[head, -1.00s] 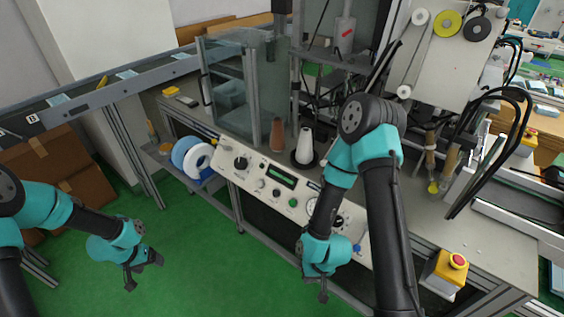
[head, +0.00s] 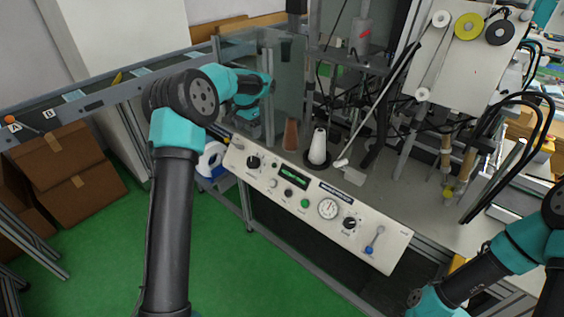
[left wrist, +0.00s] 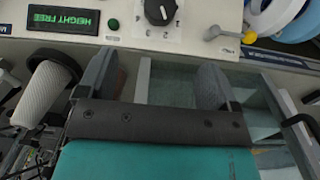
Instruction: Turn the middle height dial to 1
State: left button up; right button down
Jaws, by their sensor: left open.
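The control panel (head: 290,190) slopes along the bench front. A black dial (head: 253,162) sits near its left end, beside the green-lit display (head: 293,176). In the left wrist view this dial (left wrist: 159,12) is at the top edge, partly cut off, with small numerals beside it. Its exact setting is too small to read. The display there reads HEIGHT FREE (left wrist: 65,18), upside down. My left gripper (left wrist: 155,82) is open and empty, its fingers apart from the dial. In the head view my left wrist is above the panel's left end. My right gripper is outside the picture.
A white spool (head: 318,147) and a brown cone (head: 291,134) stand behind the panel. Clear panes (head: 288,80) rise close to my left wrist. A round gauge (head: 329,209), another black knob (head: 349,224) and a blue-tipped lever (head: 372,242) sit farther right on the panel.

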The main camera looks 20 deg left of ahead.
aim_at(252, 161)
pick_arm(q)
jog(key=shift+r, duration=0.1)
jog(key=shift+a, duration=0.1)
jog(key=f, duration=1.7)
jog(key=shift+d+f, duration=0.2)
jog(key=shift+f, duration=0.05)
jog(key=shift+c, duration=0.2)
jog(key=c, duration=0.9)
jog(key=shift+o, duration=0.2)
